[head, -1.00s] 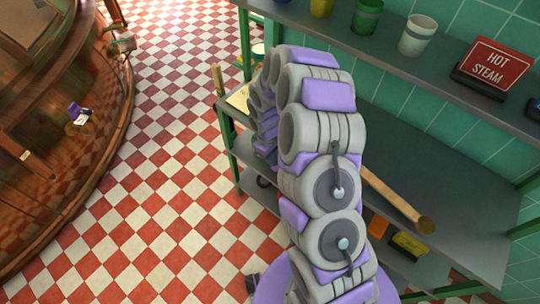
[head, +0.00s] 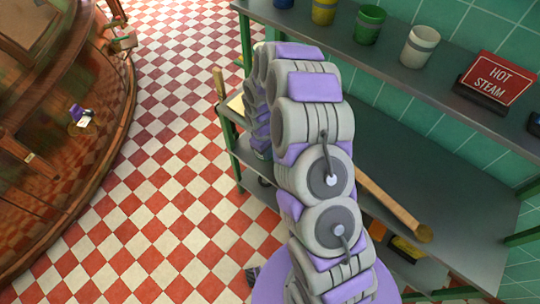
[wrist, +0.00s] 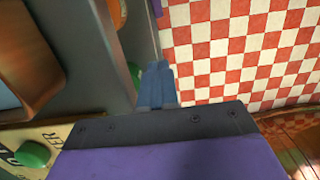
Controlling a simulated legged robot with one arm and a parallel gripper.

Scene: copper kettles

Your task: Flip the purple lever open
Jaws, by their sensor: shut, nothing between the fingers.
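No lever can be made out for certain. In the head view, a small purple piece (head: 76,112) with a white patch shows at the copper kettle (head: 50,190) on the left; I cannot tell whether it is a lever or a reflection. In the wrist view, a tiny purple bit (wrist: 156,8) shows at the top edge, beyond my gripper (wrist: 158,68). Its blue-grey fingers are together with nothing between them, beside a grey edge and above the checkered floor. In the head view my arm hides the gripper.
A green-framed shelf (head: 420,165) stands at the right, with cups and a HOT STEAM sign (head: 495,78). A wooden handle (head: 390,205) sticks out across it. The wrist view shows a lettered panel with a green knob (wrist: 32,153). The checkered floor (head: 175,170) is clear.

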